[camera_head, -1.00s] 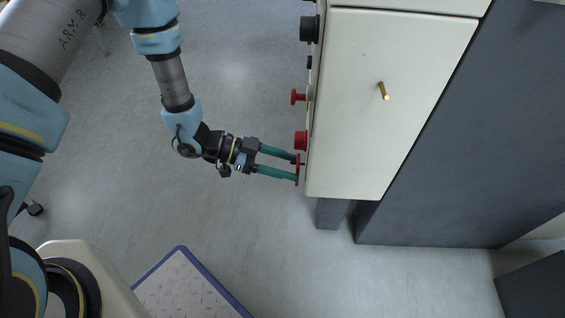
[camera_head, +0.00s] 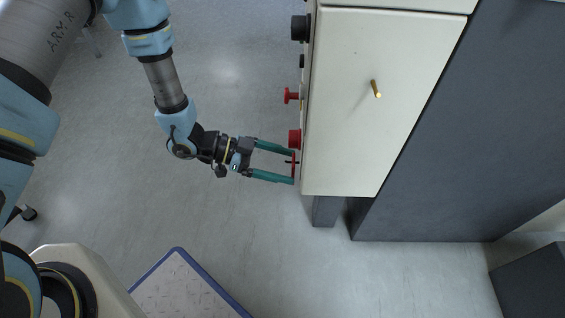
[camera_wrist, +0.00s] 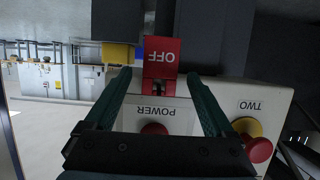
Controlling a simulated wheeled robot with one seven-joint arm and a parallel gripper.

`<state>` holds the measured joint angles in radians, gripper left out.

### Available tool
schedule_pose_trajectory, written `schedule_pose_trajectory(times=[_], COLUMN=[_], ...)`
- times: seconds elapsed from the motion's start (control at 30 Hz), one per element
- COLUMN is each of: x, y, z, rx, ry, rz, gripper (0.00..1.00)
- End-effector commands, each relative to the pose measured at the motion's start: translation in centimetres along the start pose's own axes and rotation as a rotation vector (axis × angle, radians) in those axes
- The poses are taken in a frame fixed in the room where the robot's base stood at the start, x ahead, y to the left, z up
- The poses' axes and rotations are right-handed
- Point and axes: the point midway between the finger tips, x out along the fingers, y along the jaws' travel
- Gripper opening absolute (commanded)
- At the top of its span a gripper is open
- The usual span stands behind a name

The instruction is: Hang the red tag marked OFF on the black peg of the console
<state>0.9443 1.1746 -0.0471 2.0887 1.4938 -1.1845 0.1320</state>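The red tag (camera_wrist: 161,57) marked OFF stands between my fingertips in the wrist view, its lettering upside down there. In the head view the tag (camera_head: 293,166) is a thin red edge just off the console front. The black peg (camera_wrist: 157,88) shows at the tag's slotted end, and in the head view a dark tip of the peg (camera_head: 287,162) sticks out on the gripper side, so it seems to pass through the tag. My gripper (camera_head: 293,168) is open, its teal fingers on either side of the tag. The wrist view (camera_wrist: 160,74) shows small gaps beside it.
The cream console (camera_head: 375,100) has red buttons (camera_head: 294,138), a red knob (camera_head: 287,96) and a black knob (camera_head: 299,28) on its front. The wrist view shows a POWER panel (camera_wrist: 180,115) and a yellow-ringed red button (camera_wrist: 258,148).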

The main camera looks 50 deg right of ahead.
Motion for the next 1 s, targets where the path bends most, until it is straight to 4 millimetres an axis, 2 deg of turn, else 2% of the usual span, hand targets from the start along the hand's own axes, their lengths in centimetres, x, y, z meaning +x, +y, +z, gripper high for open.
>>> schedule_pose_trajectory(times=[0.23, 0.37, 0.8, 1.0], x=[-0.1, -1.0, -8.9, -10.6], y=[0.0, -0.1, -0.1, 0.0], z=[0.0, 0.0, -0.1, 0.0], rx=[0.000, -0.001, 0.000, 0.000], ry=[0.000, -0.001, -0.001, 0.000], rz=[0.000, -0.003, -0.003, -0.001], gripper=[0.90, 0.90, 0.90, 0.90])
